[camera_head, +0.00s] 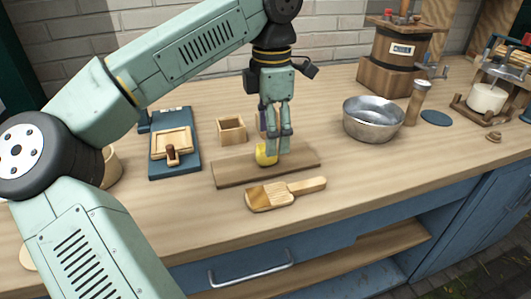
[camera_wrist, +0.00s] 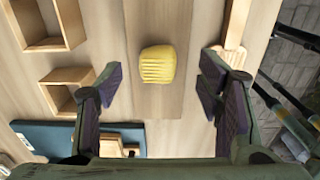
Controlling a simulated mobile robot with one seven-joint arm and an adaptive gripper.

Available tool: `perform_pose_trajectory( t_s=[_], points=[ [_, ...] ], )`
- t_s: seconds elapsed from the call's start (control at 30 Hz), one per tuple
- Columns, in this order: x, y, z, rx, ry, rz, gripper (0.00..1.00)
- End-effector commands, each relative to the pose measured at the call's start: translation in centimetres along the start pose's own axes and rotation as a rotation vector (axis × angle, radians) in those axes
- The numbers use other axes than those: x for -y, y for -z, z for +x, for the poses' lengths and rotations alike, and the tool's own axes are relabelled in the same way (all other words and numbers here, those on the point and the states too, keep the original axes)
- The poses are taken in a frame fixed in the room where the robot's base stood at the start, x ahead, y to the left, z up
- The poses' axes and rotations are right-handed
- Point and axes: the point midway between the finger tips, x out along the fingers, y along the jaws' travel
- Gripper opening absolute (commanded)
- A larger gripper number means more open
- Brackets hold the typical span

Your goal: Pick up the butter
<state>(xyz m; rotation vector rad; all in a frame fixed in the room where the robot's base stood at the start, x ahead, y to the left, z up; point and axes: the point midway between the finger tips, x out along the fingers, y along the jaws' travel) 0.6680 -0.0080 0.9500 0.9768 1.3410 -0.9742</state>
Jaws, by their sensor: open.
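The butter (camera_head: 265,155) is a small yellow block with ridges on part of its surface. It rests on a flat wooden board (camera_head: 232,174) on the counter. In the wrist view the butter (camera_wrist: 157,64) lies ahead of and between my fingers, a little left of the middle of the gap. My gripper (camera_head: 277,145) points down over the board, and in the head view its fingers partly cover the butter. In the wrist view my gripper (camera_wrist: 163,88) is open, with clear space between each finger and the butter.
A wooden paddle (camera_head: 286,194) lies in front of the board. Behind and left stand a small wooden box (camera_head: 231,129) and a blue board with a wooden frame (camera_head: 172,144). A metal bowl (camera_head: 373,119) stands to the right. The counter's front right is clear.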

Motion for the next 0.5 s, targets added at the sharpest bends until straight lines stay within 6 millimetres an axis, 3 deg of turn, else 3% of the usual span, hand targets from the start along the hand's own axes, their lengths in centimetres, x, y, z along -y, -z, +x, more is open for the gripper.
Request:
perform_pose_trajectory(
  t_s=[0.23,0.5],
  points=[
    [-0.2,0.1,3.6,0.001,0.002,0.0,0.61],
    [-0.2,0.1,4.5,0.002,-0.002,-0.001,0.61]
  ],
)
